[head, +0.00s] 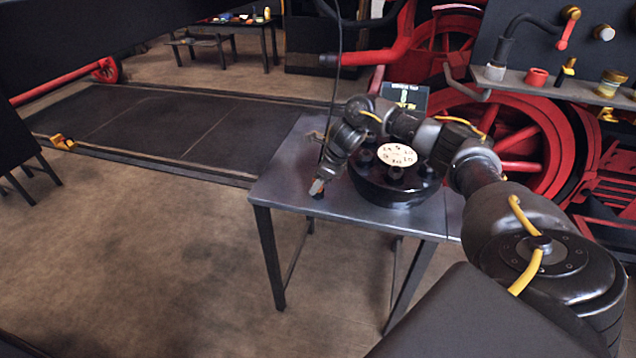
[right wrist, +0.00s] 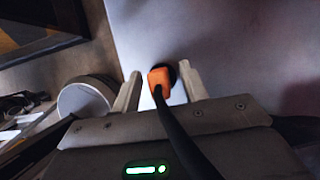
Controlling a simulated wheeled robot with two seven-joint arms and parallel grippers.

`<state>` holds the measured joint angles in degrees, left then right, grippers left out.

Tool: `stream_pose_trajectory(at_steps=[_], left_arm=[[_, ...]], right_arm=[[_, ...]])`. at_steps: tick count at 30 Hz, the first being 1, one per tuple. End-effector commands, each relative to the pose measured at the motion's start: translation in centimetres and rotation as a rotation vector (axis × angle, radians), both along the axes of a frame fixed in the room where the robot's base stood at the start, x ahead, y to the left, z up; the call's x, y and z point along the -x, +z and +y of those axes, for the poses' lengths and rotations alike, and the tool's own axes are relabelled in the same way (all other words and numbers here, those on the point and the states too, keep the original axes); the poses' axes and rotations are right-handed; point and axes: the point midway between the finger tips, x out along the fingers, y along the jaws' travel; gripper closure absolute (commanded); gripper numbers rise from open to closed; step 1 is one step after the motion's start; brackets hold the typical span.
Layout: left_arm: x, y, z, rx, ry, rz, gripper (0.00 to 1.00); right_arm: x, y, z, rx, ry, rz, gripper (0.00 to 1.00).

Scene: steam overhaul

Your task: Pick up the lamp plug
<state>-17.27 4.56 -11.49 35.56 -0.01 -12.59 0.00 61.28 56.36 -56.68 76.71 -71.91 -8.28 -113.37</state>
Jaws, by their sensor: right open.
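The lamp plug (right wrist: 158,77) is orange with a black cable and shows in the right wrist view. It sits between the two fingertips of my right gripper (right wrist: 161,82), with a visible gap to the finger on each side. A dark round part shows behind the plug, against the grey table top. In the head view my right gripper (head: 317,187) points down, open, over the front left part of the metal table (head: 268,192). There the plug is mostly hidden by the fingers. My left gripper is not in view.
A thin black cable (head: 339,60) hangs from above, close to my right wrist. A round black device with a white dial (head: 397,155) stands on the table, right of the gripper. A small sign (head: 405,97) and red wheels are behind. Floor left of the table is clear.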

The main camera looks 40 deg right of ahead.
Motion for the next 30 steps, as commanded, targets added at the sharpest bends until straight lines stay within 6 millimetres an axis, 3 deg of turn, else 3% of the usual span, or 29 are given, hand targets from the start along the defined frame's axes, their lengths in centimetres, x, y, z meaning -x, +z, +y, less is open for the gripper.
stream_pose_trajectory(at_steps=[8,18,30], left_arm=[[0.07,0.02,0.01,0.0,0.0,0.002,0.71],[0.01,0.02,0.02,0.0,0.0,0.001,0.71],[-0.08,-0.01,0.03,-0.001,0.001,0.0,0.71]], right_arm=[[-0.11,-0.34,0.01,0.001,0.0,-0.001,0.56],[-0.11,-0.3,0.02,0.001,0.0,-0.001,1.0],[-0.15,-0.02,0.02,0.0,-0.001,-0.003,1.0]])
